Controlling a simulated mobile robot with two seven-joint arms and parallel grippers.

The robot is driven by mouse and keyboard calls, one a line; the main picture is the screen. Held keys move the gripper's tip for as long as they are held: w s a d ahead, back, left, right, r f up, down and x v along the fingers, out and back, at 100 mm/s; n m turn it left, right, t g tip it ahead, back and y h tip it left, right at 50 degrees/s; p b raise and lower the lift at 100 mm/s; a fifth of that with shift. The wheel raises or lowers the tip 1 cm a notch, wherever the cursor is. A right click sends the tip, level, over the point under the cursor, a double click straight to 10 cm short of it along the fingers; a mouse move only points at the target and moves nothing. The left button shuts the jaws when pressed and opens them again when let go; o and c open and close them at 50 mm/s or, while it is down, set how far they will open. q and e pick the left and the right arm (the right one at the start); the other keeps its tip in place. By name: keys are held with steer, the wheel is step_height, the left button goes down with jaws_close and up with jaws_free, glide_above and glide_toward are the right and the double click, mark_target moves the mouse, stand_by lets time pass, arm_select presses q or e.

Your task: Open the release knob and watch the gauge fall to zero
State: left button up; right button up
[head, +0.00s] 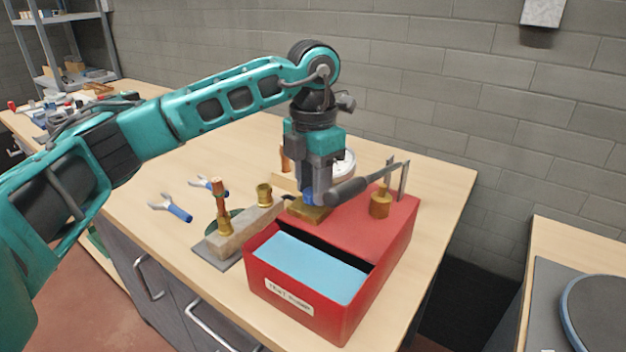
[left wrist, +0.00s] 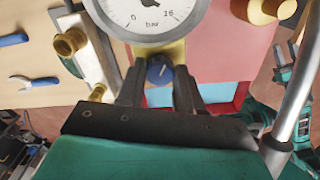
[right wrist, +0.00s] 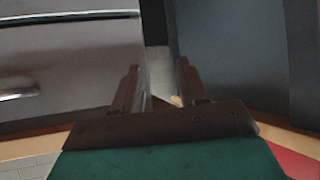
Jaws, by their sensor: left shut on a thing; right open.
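The red test pump (head: 395,222) stands on the wooden bench, with an open blue-lined tank at its front. My left gripper (head: 308,198) points down over the pump's brass block and is shut on the blue release knob (left wrist: 159,70), which sits between its fingers in the left wrist view. The pressure gauge (left wrist: 150,12) shows there just beyond the knob, with "0", "16" and "bar" readable; its needle cannot be made out. In the head view the gauge (head: 343,164) is partly hidden behind my gripper. My right gripper (right wrist: 157,88) is open and empty, away from the pump.
A grey block with brass and copper fittings (head: 240,232) stands left of the pump. Two blue-handled tools (head: 178,212) lie further left. A dark pump lever (head: 350,190) passes close to my left gripper. The bench's right back corner is clear.

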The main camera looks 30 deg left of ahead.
arm_select(q)
steer(key=shift+n+p, duration=0.3)
steer(key=shift+n, duration=1.9)
steer(key=o, duration=0.8)
steer(key=shift+c, duration=0.2)
steer(key=shift+r, duration=0.1)
step_height(320, 180, up, 13)
steer(key=p, duration=0.1)
steer(key=shift+s, duration=0.1)
